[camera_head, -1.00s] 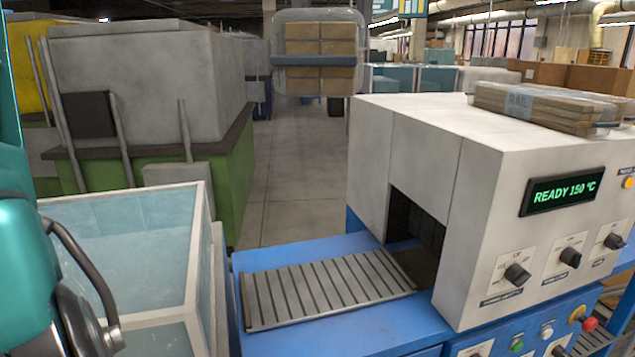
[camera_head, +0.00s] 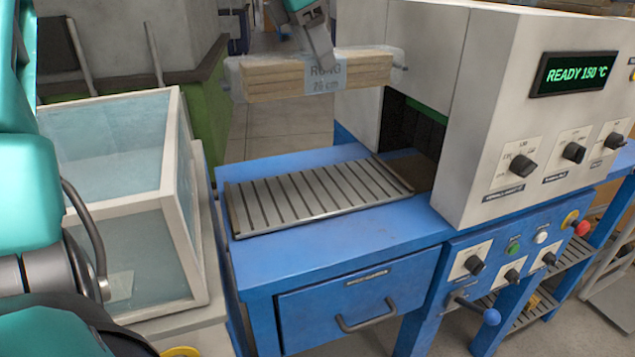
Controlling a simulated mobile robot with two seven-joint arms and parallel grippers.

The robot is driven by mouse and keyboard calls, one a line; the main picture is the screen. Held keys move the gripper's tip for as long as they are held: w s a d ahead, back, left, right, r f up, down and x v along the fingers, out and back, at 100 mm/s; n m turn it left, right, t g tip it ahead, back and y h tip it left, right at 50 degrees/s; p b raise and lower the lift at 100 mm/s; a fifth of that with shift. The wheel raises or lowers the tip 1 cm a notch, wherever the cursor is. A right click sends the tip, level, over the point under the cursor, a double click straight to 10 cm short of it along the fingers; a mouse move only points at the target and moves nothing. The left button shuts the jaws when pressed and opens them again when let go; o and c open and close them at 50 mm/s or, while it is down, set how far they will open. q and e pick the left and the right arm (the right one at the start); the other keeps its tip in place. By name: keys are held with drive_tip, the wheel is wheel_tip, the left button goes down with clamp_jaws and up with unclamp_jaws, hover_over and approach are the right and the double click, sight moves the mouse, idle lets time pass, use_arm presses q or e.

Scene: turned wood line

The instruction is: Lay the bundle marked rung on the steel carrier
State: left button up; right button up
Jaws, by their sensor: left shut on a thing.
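The bundle marked RUNG (camera_head: 275,80) is a stack of light wooden pieces in clear wrap with a pale blue label. My left gripper (camera_head: 322,60) comes down from the top edge and is shut on the bundle at its middle. The bundle hangs roughly level in the air, above and apart from the steel carrier. The carrier (camera_head: 318,197) is a slatted grey plate lying empty on the blue bench, in front of the machine's opening. My right gripper is not in view.
The white machine (camera_head: 425,45) with a dark opening (camera_head: 412,128) stands right of the carrier; its display reads READY 150 °C. A clear-walled bin (camera_head: 105,205) with a pale frame stands left. The blue bench (camera_head: 310,265) is bare in front of the carrier.

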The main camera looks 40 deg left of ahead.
use_arm(q)
drive_tip(key=shift+w+a+f, duration=0.1)
drive_tip(key=shift+a+f, duration=0.05)
drive_tip(key=shift+f, duration=0.3)
drive_tip(key=shift+w+a+f, duration=0.1)
drive_tip(key=shift+a+f, duration=0.05)
drive_tip(key=shift+f, duration=0.25)
wheel_tip(320, 180, down, 19)
drive_tip(key=b, duration=0.2)
drive_tip(key=shift+f+b, duration=0.2)
drive_tip(key=shift+b, duration=0.2)
drive_tip(key=shift+f, duration=0.15)
drive_tip(key=o, duration=1.4)
drive_tip(key=shift+r, duration=0.3)
drive_tip(key=v, duration=0.5)
drive_tip(key=p+v, duration=0.1)
drive_tip(key=v, duration=0.5)
drive_tip(key=shift+s+a+r, duration=0.25)
